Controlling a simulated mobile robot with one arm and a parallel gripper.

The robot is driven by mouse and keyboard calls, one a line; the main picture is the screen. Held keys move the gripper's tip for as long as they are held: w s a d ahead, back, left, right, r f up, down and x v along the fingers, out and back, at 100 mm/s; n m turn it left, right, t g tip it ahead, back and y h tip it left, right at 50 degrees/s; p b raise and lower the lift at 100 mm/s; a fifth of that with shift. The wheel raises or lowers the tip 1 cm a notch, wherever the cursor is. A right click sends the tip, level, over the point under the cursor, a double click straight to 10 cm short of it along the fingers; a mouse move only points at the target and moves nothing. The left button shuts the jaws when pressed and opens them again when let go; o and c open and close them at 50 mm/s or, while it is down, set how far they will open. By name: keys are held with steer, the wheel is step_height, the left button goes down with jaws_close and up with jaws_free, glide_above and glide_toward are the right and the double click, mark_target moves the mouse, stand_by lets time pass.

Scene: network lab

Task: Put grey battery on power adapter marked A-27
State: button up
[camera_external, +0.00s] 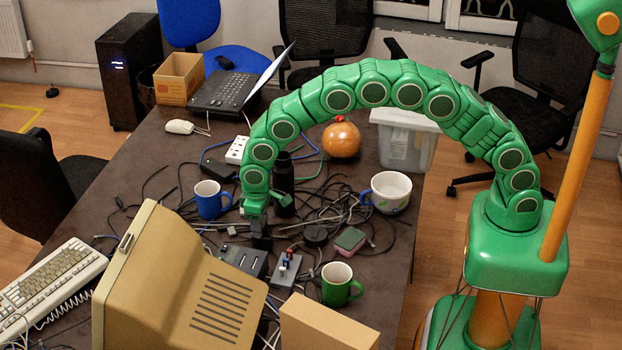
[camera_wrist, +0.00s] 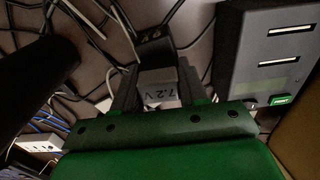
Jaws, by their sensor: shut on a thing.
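My gripper (camera_external: 260,228) is over the cable-strewn table, between the black bottle and a dark slotted box. In the wrist view my gripper (camera_wrist: 158,88) is shut on a grey battery (camera_wrist: 160,92) marked "7.2 V", with one dark finger at each side. A small dark piece with faint marks (camera_wrist: 152,43) shows just beyond the battery; I cannot tell whether it is part of it. In the external view the battery is too small and covered to make out clearly. I cannot read a mark A-27 on anything, so I cannot tell which thing is that adapter.
The dark slotted box (camera_external: 243,261) is close by and fills the right of the wrist view (camera_wrist: 262,60). A grey box with red and blue parts (camera_external: 285,269), a black bottle (camera_external: 284,182), a blue mug (camera_external: 209,200) and a green mug (camera_external: 338,287) stand nearby. Loose cables cover much of the table.

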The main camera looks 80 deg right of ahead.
steer(key=o, duration=1.1)
steer(key=shift+f, duration=0.1)
